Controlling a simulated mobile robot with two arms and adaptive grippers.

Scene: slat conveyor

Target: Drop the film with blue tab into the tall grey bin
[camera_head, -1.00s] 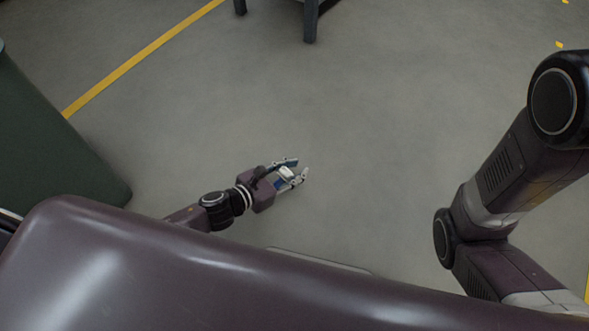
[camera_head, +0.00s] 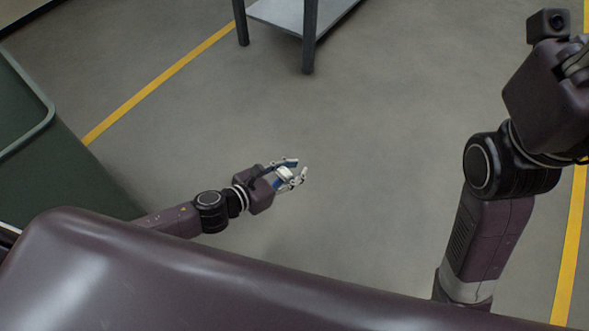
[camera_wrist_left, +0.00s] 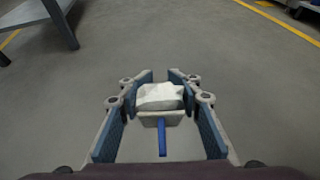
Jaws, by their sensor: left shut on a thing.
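My left gripper (camera_head: 296,174) is shut on the film with blue tab (camera_wrist_left: 160,97), a small crumpled white piece with a blue strip (camera_wrist_left: 162,137) pointing back towards the palm. The film sits between the fingertips in the left wrist view, and a little white of it shows in the head view (camera_head: 283,174). The gripper is over bare floor, with nothing beneath it. My right gripper (camera_head: 574,62) is only partly in view at the right edge, and its jaws are not clear. I see no tall grey bin in these frames.
A dark green container (camera_head: 40,126) stands at the left of the head view, beyond my left arm. A grey metal table or shelf (camera_head: 292,14) stands at the top. Yellow lines (camera_head: 160,82) mark the grey floor, which is clear in the middle.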

